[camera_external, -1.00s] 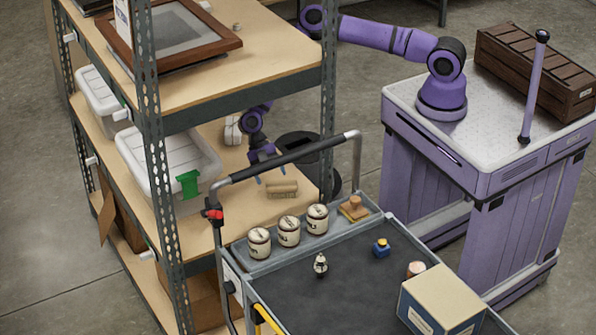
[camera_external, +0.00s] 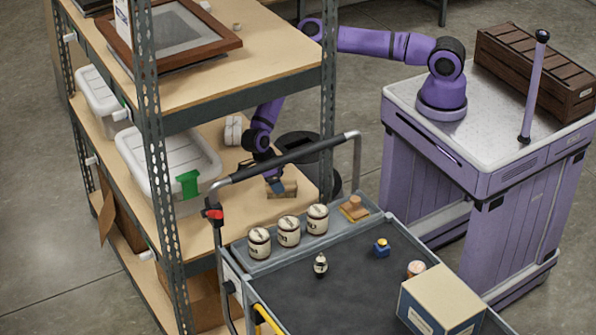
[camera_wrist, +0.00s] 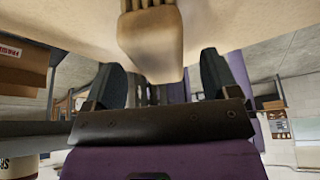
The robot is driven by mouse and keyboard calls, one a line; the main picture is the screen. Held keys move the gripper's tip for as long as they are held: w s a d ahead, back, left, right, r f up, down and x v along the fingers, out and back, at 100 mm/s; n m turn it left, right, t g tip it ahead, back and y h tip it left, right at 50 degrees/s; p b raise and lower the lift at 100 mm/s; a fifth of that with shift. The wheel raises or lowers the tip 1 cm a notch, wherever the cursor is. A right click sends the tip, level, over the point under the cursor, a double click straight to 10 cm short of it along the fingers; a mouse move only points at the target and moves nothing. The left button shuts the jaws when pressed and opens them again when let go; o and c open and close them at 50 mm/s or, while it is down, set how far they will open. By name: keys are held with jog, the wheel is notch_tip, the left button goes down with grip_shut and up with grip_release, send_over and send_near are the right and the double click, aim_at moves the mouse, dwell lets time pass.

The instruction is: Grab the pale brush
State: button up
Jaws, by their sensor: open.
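The pale tan brush (camera_external: 289,188) lies on the middle shelf board, near its right end. My gripper (camera_external: 275,187) is right at the brush and hides part of it. In the wrist view the brush (camera_wrist: 152,45) fills the top middle, with its ribbed part at the upper edge. My gripper's two dark fingers (camera_wrist: 160,72) stand apart, one on each side of the brush's near end. No finger clearly presses on it.
A white bin (camera_external: 168,165) with a green tag stands left on the shelf (camera_external: 215,213). The upper shelf (camera_external: 270,62) and a metal post (camera_external: 328,100) are close to my arm. A cart handle (camera_external: 290,158) passes in front. White rolls (camera_external: 233,130) sit behind.

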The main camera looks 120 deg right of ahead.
jog(key=shift+x, duration=1.5)
jog(key=shift+f, duration=0.25)
jog(key=shift+c, duration=0.2)
jog(key=c, duration=1)
